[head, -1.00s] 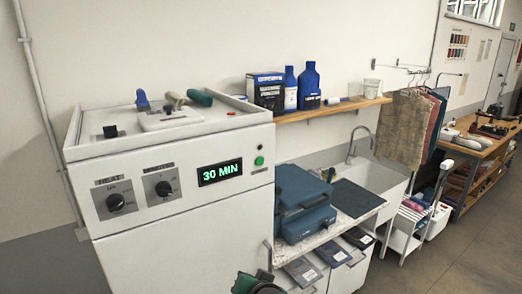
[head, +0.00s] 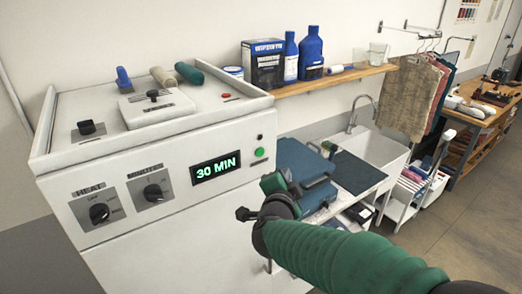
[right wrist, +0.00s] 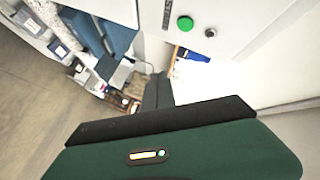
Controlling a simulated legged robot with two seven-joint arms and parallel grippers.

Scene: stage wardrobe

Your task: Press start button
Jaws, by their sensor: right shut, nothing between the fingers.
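The white machine (head: 190,222) stands on the left of the head view. Its front has a round green button (head: 259,152) with a small dark fitting above it, right of a display (head: 215,168) reading "30 MIN". The button also shows near the top of the right wrist view (right wrist: 185,23). My right gripper (head: 243,214) is shut and empty. My left gripper is not in view.
HEAT (head: 99,213) and MINUTES (head: 152,192) knobs sit left of the display. A red button (head: 226,96) and a lidded panel are on the machine's top. Right of it are blue cases (head: 301,160), a sink (head: 375,146) and a wooden shelf (head: 335,78) with bottles.

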